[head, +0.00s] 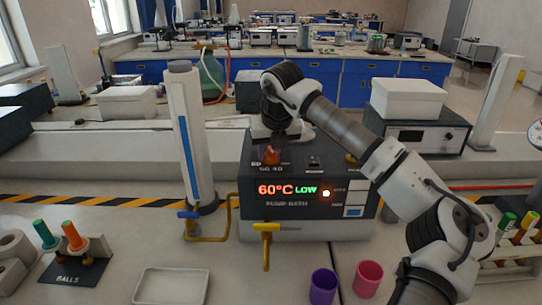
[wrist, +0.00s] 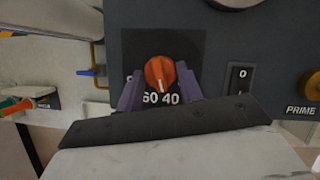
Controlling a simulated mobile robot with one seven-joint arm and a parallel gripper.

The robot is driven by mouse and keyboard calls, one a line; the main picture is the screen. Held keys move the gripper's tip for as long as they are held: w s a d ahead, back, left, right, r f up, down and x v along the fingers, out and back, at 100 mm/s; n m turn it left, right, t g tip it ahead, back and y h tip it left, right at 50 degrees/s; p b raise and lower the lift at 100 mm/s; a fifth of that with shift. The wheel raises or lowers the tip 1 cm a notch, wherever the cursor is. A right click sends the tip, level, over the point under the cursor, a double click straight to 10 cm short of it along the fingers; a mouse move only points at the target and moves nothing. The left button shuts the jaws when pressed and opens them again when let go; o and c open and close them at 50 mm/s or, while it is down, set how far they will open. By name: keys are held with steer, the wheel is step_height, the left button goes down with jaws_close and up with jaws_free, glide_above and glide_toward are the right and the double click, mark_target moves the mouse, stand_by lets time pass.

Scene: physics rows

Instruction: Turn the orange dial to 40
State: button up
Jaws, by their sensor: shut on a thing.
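Another number at the dial's left is partly hidden by a finger. In the head view my gripper (head: 272,143) comes down onto the dial from above. The display (head: 288,190) reads 60°C LOW, with a lit lamp beside it.
A yellow tap (head: 266,240) stands before the bath. Purple (head: 323,286) and pink (head: 368,279) cups and a white tray (head: 172,286) are in front. A white column (head: 188,130) stands at left.

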steer(key=shift+n, duration=0.8)
steer(key=shift+y, duration=0.3)
steer(key=o, duration=1)
steer(key=shift+r, duration=0.1)
steer(key=b+v, duration=0.2)
steer(key=v, duration=1.1)
steer(key=shift+d+r+b, duration=0.1)
steer(key=shift+r+b, duration=0.25)
steer(key=shift+b, duration=0.05)
